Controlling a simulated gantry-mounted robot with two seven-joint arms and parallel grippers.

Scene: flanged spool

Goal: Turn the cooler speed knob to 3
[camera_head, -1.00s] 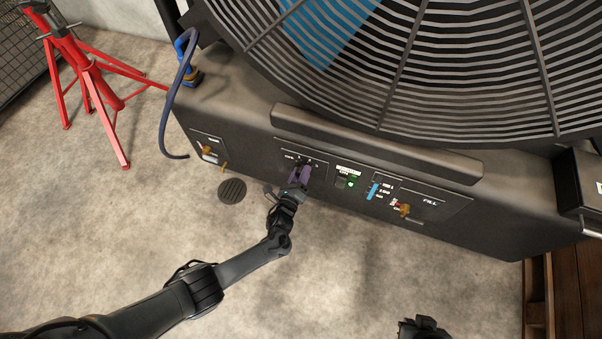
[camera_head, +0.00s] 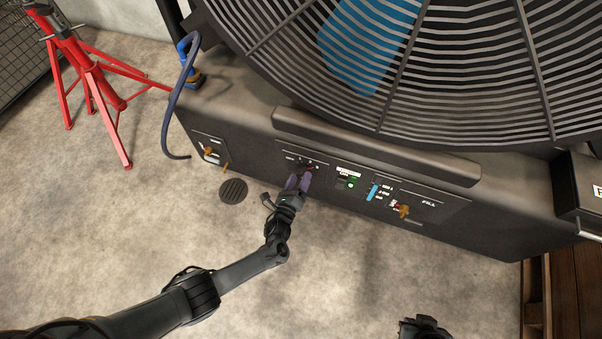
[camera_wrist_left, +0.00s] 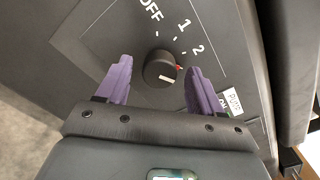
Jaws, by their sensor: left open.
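The cooler speed knob (camera_wrist_left: 160,67) is a small round black knob on the dark control panel. It has a red mark at its right edge, pointing a little below the 2, and a pale mark lower on its face. OFF, 1 and 2 are legible around it; no 3 is visible in the left wrist view. My left gripper (camera_wrist_left: 158,65) is open, with one purple finger on each side of the knob and visible gaps between. In the head view my left gripper (camera_head: 298,183) is at the panel. My right gripper (camera_head: 424,328) shows only partly at the bottom edge.
Right of the knob are a pump switch (camera_head: 347,183) with a green light, a blue level gauge (camera_head: 373,192) and a brass fill valve (camera_head: 403,211). A drain valve (camera_head: 208,151) is at the left. A red stand (camera_head: 90,75) and a floor drain (camera_head: 233,191) are nearby.

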